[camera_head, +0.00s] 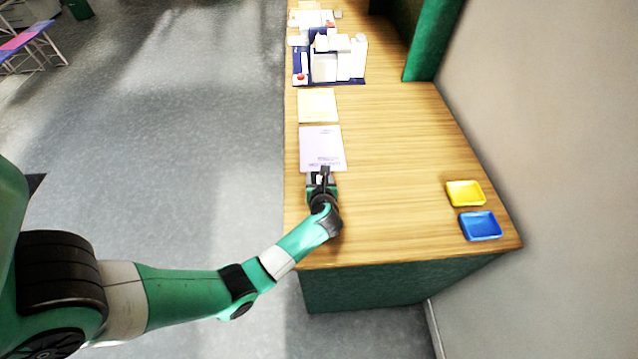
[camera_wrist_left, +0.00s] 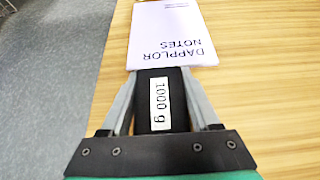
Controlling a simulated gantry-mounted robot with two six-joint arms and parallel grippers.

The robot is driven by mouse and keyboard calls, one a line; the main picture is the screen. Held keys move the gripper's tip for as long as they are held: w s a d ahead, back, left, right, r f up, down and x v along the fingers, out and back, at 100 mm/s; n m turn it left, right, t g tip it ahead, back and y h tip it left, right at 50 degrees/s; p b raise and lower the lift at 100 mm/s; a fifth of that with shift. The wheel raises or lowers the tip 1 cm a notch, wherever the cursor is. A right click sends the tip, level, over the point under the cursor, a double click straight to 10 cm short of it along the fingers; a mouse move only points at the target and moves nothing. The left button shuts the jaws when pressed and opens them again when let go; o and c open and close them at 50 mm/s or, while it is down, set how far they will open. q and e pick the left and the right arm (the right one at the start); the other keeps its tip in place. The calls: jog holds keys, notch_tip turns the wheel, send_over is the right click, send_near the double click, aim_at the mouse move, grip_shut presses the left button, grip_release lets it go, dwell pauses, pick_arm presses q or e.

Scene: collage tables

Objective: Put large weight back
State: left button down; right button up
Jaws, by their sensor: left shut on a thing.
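The large weight (camera_wrist_left: 163,105) is a black block with a white label reading 1000 g. In the left wrist view it sits between the two fingers of my left gripper (camera_wrist_left: 163,92), which is shut on it. In the head view my left gripper (camera_head: 322,176) is over the left edge of the wooden table, at the near end of a pale lilac notebook (camera_head: 320,146). The notebook, marked DAPPLOR NOTES, also shows in the left wrist view (camera_wrist_left: 165,30). I cannot tell whether the weight touches the table. My right gripper is not in view.
The wooden table (camera_head: 400,150) is clear in its middle. A yellow tray (camera_head: 465,194) and a blue tray (camera_head: 480,226) stand at the right near corner. A cream notebook (camera_head: 317,105) lies beyond the lilac one. White boxes (camera_head: 338,62) stand on a blue base farther back.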

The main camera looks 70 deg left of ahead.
pick_arm(q)
jog(key=shift+f, duration=0.85)
jog(key=shift+f+b, duration=0.2)
jog(key=shift+b, duration=0.1)
jog(key=shift+c, duration=0.6)
grip_release()
jog(key=shift+s+d+r+p, duration=0.1)
jog(key=shift+d+r+p, duration=0.1)
jog(key=shift+r+p, duration=0.1)
jog(key=p+v, duration=0.3)
jog(key=v, duration=0.7)
jog(key=shift+d+r, duration=0.1)
jog(key=shift+d, duration=0.15)
jog(key=shift+s+d+r, duration=0.2)
jog(key=shift+d, duration=0.2)
